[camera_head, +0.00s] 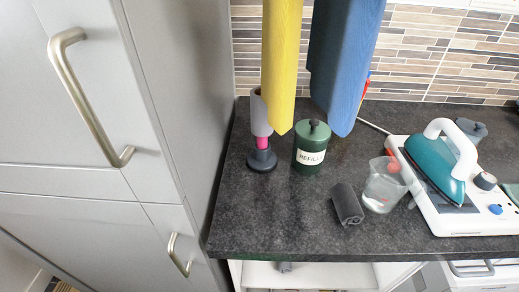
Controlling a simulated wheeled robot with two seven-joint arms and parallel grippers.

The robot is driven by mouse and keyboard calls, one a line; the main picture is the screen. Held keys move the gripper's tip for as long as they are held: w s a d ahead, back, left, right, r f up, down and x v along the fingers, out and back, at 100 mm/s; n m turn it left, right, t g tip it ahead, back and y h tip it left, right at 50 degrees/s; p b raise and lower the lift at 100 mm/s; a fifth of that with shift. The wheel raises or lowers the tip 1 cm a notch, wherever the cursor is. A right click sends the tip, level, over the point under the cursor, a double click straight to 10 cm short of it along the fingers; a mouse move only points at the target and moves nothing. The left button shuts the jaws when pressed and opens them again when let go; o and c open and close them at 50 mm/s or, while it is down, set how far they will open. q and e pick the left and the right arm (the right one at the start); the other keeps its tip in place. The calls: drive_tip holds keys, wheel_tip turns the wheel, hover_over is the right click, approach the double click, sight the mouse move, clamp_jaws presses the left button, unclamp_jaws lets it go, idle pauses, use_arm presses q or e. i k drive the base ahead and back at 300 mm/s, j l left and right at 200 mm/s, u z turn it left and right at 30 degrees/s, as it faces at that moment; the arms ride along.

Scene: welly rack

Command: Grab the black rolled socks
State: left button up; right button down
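A dark grey to black roll (347,204), which looks like the rolled socks, lies on the dark worktop near its front edge. It is just left of a clear glass, and its near end points toward the front. Neither of my grippers shows in the head view, so their state is hidden.
The clear glass (379,190) stands beside the roll. A green lidded jar (311,150), a grey and pink item on a dark base (262,158) and a teal iron on a white station (440,208) are around it. Yellow (281,60) and blue (343,65) pieces hang above. A tall grey cabinet (180,80) stands left. The front-left worktop (270,225) is clear.

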sight(349, 210)
drive_tip(key=k+z, duration=0.15)
drive_tip(key=z, duration=0.25)
drive_tip(key=k+z, duration=0.2)
drive_tip(key=z, duration=0.15)
drive_tip(key=k+l+z, duration=0.1)
drive_tip(key=z, duration=0.3)
drive_tip(key=k+l, duration=0.05)
